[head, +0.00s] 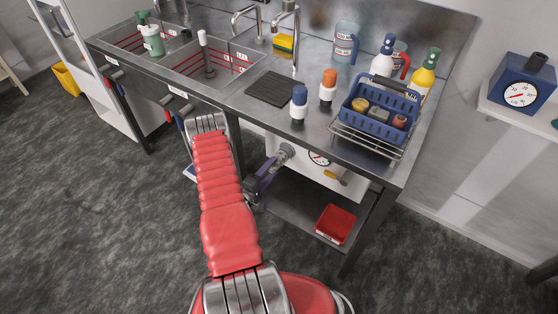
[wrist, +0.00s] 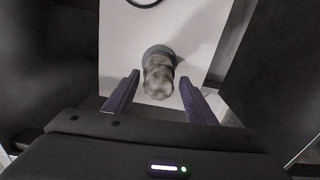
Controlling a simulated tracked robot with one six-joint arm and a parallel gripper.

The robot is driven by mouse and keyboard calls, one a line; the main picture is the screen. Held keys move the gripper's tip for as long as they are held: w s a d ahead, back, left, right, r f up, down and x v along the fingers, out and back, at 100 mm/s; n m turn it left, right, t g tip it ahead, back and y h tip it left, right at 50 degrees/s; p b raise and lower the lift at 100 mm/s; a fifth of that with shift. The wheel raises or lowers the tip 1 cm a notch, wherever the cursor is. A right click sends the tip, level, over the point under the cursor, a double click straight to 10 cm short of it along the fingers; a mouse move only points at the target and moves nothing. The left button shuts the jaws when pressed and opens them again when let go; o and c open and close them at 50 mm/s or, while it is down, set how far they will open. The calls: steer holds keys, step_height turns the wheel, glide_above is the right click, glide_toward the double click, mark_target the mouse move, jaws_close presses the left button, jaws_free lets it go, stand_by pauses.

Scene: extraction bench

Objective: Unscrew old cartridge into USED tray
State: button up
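A grey, roughly cylindrical cartridge (wrist: 158,73) sticks out from a white panel under the bench. It also shows in the head view (head: 288,150). My gripper (head: 273,165) is just in front of it, below the bench's front edge. In the wrist view my gripper (wrist: 158,79) has its two purple fingers apart, one on each side of the cartridge's near end, with a gap on both sides. A red tray (head: 335,225) lies on the lower shelf to the right. I see no readable label on it.
The white panel (head: 352,190) carries a round gauge (head: 318,158) and a yellow handle (head: 331,173). The bench leg (head: 362,233) stands right of the red tray. Above are two capped cartridges (head: 299,104), a blue basket (head: 374,122) and a black mat (head: 270,89).

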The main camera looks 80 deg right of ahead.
stand_by(0.3)
steer(key=shift+m, duration=1.9)
steer(key=shift+c, duration=0.5)
steer(key=c, duration=1.2)
jaws_close()
steer(key=shift+n, duration=2)
